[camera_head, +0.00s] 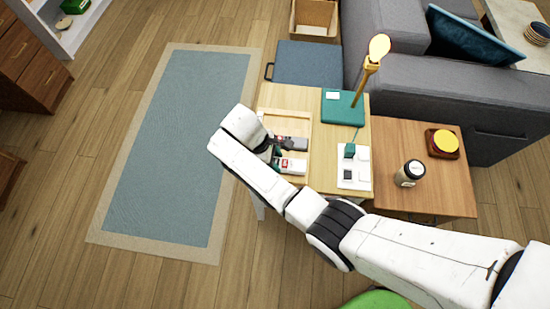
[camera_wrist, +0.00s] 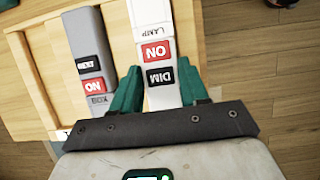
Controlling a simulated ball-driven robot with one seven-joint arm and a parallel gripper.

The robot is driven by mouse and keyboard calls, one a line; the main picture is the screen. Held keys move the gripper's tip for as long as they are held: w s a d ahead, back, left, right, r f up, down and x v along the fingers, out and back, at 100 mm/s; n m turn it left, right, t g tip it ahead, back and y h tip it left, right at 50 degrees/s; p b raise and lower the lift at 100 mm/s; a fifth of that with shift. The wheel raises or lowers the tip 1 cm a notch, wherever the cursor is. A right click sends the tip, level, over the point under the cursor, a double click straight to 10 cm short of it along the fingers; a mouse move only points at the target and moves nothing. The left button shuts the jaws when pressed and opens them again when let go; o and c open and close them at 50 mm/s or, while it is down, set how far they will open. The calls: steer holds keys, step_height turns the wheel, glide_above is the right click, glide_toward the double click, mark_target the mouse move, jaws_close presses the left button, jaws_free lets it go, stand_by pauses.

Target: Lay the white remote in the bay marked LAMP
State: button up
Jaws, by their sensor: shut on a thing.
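The white remote (camera_wrist: 150,50), with red ON and black DIM buttons and the word LAMP, is between the teal fingers of my gripper (camera_wrist: 160,87), which is shut on it. The remote also shows in the head view (camera_head: 291,165), at the near end of a wooden tray (camera_head: 285,116). A grey remote (camera_wrist: 83,45), marked BOX, lies in the tray to its left in the wrist view. I cannot tell whether the white remote touches the tray floor. A bay label reading LAMP cannot be made out; a small white tag (camera_wrist: 64,133) at the tray edge is mostly hidden.
A teal-based yellow lamp (camera_head: 343,105) and a white plate with dark squares (camera_head: 349,185) stand right of the tray. A jar (camera_head: 410,173) and a yellow-topped item (camera_head: 446,142) stand on the darker side table (camera_head: 400,135). A grey sofa (camera_head: 480,100) is behind.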

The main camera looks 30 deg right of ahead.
steer(key=shift+f+b, duration=0.3)
steer(key=shift+f, duration=0.15)
steer(key=o, duration=1.2)
steer(key=v, duration=1.1)
steer(key=s+d+f+m, duration=0.1)
steer(key=s, duration=0.1)
steer(key=s+d+f+m+y, duration=0.1)
steer(key=s+d, duration=0.1)
steer(key=s, duration=0.1)
steer(key=s+d+f+m, duration=0.1)
steer(key=s, duration=0.1)
steer(key=shift+s+d+f+t+y, duration=0.2)
steer(key=shift+d+f+t+y, duration=0.15)
steer(key=shift+d+t+y, duration=0.05)
steer(key=s+d+r+m+t+y, duration=0.1)
steer(key=s+d+m, duration=0.3)
steer(key=s, duration=0.5)
steer(key=s+d+r+m+t, duration=0.2)
steer(key=s+d+r+m, duration=0.2)
steer(key=s, duration=0.6)
steer(key=shift+s+y, duration=0.15)
steer(key=shift+y, duration=0.25)
